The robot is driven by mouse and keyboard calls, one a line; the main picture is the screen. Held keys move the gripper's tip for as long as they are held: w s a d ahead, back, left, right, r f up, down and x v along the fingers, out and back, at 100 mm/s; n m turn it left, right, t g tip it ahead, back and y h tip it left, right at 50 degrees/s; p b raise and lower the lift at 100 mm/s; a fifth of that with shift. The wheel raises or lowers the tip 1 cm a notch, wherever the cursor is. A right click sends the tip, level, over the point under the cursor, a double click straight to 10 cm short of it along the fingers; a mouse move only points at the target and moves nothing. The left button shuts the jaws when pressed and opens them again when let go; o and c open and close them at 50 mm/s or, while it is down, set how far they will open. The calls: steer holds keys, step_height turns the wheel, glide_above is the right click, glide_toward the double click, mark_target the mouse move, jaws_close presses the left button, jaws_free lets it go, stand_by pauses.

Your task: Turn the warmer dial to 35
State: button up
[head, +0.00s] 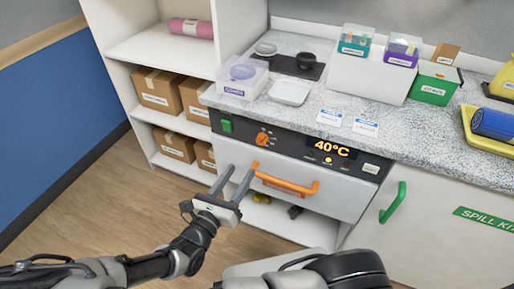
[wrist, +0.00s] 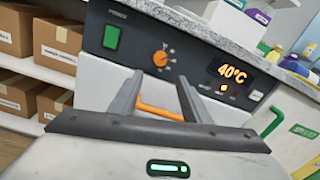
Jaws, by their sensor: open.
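The orange warmer dial (head: 263,139) is on the dark control panel of the warmer under the counter. It also shows in the wrist view (wrist: 161,58), between and just beyond my fingertips in the picture. The lit display (head: 332,149) reads 40°C, as it does in the wrist view (wrist: 233,73). My gripper (head: 241,168) is open and empty, in front of the drawer and below the dial in the head view. The fingers are apart from the dial. The scale marks around the dial are too small to read.
An orange drawer handle (head: 288,186) sticks out below the panel, close to my fingers. A green switch (head: 226,126) is left of the dial. The grey counter (head: 290,112) juts above the panel. Shelves with boxes (head: 160,90) stand at left. Open floor lies at lower left.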

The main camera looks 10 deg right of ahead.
mark_target(261, 143)
steer(key=b+x, duration=0.1)
steer(key=x, duration=1.1)
steer(key=shift+w+d+b, duration=0.2)
steer(key=shift+d+b, duration=0.05)
steer(key=shift+b, duration=0.15)
steer(key=c, duration=1)
steer(key=shift+c, duration=0.2)
steer(key=shift+r+p, duration=0.15)
steer(key=shift+p, duration=0.45)
steer(key=shift+n+p, duration=0.4)
steer(key=n+p, duration=0.2)
steer(key=p, duration=0.1)
steer(key=shift+d+r, duration=0.1)
steer(key=shift+r, duration=0.05)
steer(key=shift+s+f+n+p, duration=0.1)
steer(key=shift+n+p, duration=0.85)
steer(key=shift+n, duration=0.35)
steer(key=shift+f+n+p, duration=0.15)
steer(key=shift+n+p, duration=0.75)
steer(key=shift+n, duration=0.4)
